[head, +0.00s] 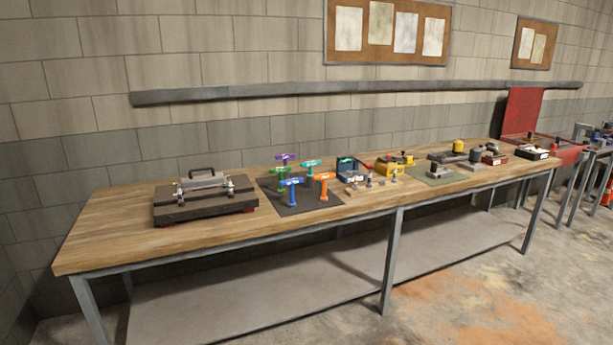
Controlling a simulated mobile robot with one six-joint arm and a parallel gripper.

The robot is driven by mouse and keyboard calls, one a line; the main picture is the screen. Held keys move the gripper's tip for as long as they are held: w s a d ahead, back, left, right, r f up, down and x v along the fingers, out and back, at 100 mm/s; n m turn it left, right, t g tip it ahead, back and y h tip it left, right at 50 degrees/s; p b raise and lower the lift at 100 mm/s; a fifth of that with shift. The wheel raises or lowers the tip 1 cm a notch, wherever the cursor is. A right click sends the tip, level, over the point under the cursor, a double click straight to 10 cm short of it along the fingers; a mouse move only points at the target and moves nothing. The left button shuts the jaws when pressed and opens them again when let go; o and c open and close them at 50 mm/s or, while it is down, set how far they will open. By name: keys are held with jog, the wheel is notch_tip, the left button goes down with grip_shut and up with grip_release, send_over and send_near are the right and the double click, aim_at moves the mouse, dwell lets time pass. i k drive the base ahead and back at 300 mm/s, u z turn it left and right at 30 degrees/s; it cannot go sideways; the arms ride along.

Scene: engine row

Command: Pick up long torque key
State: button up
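Several T-handled keys stand upright on a dark mat (304,207) on the workbench. A purple key (285,157) is at the back, a teal key (311,164) at the back right and a green key (279,172) at the left. A blue key (291,188) and an orange key (323,186) stand at the front. The blue and orange shafts show most; the lower parts of some others are partly hidden. I cannot tell which key is the long torque key. My gripper is not in view.
The long wooden workbench (120,235) runs along a block wall. A dark plate fixture with a handle (205,198) is left of the mat. A blue box (350,170), yellow parts (397,163) and small pieces stand to the right. The bench's left end is clear.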

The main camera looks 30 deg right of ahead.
aim_at(309, 182)
jog(key=z, duration=0.05)
jog(key=i, duration=1)
jog(key=u, duration=0.15)
jog(key=k, duration=0.95)
jog(key=z, duration=0.15)
jog(key=i, duration=0.6)
